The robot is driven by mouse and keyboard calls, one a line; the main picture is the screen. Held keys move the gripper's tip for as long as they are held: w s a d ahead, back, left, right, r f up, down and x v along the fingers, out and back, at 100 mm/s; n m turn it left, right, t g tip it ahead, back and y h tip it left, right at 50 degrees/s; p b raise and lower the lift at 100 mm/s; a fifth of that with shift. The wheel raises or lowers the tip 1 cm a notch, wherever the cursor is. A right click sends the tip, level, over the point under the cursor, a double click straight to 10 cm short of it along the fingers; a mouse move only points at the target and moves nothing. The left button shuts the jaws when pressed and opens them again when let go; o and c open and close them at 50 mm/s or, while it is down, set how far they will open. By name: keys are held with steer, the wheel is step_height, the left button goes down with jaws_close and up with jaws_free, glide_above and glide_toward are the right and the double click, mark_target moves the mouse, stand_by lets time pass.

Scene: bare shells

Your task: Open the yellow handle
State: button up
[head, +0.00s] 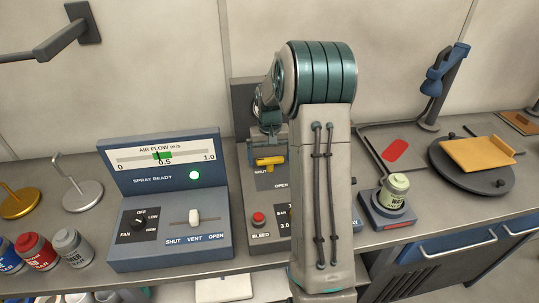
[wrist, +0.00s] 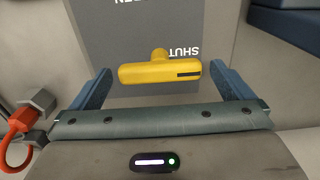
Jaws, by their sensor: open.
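The yellow handle (head: 269,162) is a short bar on a grey upright panel, partly behind my arm in the head view. In the wrist view the yellow handle (wrist: 160,72) lies crosswise on its stem, with a dark mark at its right end. The word SHUT shows upside down beside it. My gripper (wrist: 160,86) is open, with one blue finger beyond each end of the handle. In the head view my gripper (head: 265,152) is small and partly hidden by my arm. OPEN is printed below the handle.
An air flow box (head: 170,262) with a knob and slider stands left. A red BLEED button (head: 258,217) sits below the handle. A pale green jar (head: 394,190) stands on a blue base at right. A round dark turntable (head: 490,182) is farther right. An orange-red hook (wrist: 20,125) shows at the wrist view's left.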

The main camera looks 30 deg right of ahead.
steer(key=c, duration=0.9)
steer(key=n+b, duration=0.1)
steer(key=n, duration=0.3)
steer(key=shift+n, duration=0.4)
steer(key=n, duration=0.4)
steer(key=shift+b, duration=0.35)
steer(key=n, duration=0.5)
steer(key=shift+r, duration=0.1)
steer(key=shift+n+p, duration=0.45)
steer(key=shift+n, duration=1.65)
